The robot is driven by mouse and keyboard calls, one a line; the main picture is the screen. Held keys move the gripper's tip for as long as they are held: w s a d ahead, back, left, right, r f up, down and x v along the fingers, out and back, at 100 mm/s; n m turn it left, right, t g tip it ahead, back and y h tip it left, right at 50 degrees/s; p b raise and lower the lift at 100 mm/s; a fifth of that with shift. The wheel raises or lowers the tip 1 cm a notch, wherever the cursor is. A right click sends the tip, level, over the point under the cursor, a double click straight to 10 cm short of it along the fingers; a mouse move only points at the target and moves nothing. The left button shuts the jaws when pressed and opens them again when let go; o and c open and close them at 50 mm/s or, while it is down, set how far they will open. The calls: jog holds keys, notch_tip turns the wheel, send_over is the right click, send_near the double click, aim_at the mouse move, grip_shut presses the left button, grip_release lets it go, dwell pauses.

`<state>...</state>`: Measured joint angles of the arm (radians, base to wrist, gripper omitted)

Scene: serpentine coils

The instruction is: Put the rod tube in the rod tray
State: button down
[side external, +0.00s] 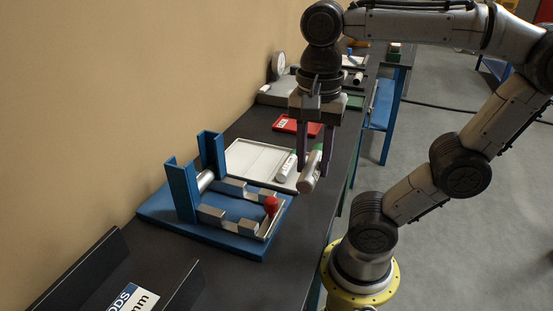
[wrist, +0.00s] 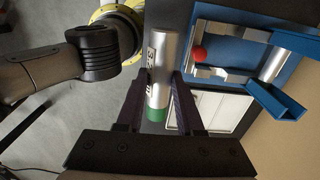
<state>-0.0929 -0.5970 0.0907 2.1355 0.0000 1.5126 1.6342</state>
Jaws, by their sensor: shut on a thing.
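My gripper (side external: 314,172) is shut on a silver rod tube (side external: 310,178), held above the bench beside the white tray. In the wrist view the tube (wrist: 158,62) lies between the two fingers (wrist: 160,82), with a green end toward the gripper and dark printed characters, only partly readable, along its side.
A blue fixture (side external: 160,212) with uprights, metal blocks and a red knob (side external: 271,205) stands between the dark tray and the white tray (side external: 240,150). A red tray (side external: 290,126) and a dial gauge (side external: 279,63) are farther back. The wall bounds the bench's left side.

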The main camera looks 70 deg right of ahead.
jog(key=w+r+n, duration=0.2)
jog(key=w, duration=0.4)
jog(key=m, duration=0.2)
send_over(264, 165)
notch_tip(264, 165, down, 8)
jog(key=shift+w+f, duration=0.1)
jog(key=shift+f, duration=2.25)
jog(key=shift+f, duration=0.2)
jog(key=shift+f, duration=1.2)
jog(key=shift+f, duration=0.4)
jog(key=shift+d+f, duration=0.1)
jog(key=shift+f, duration=0.2)
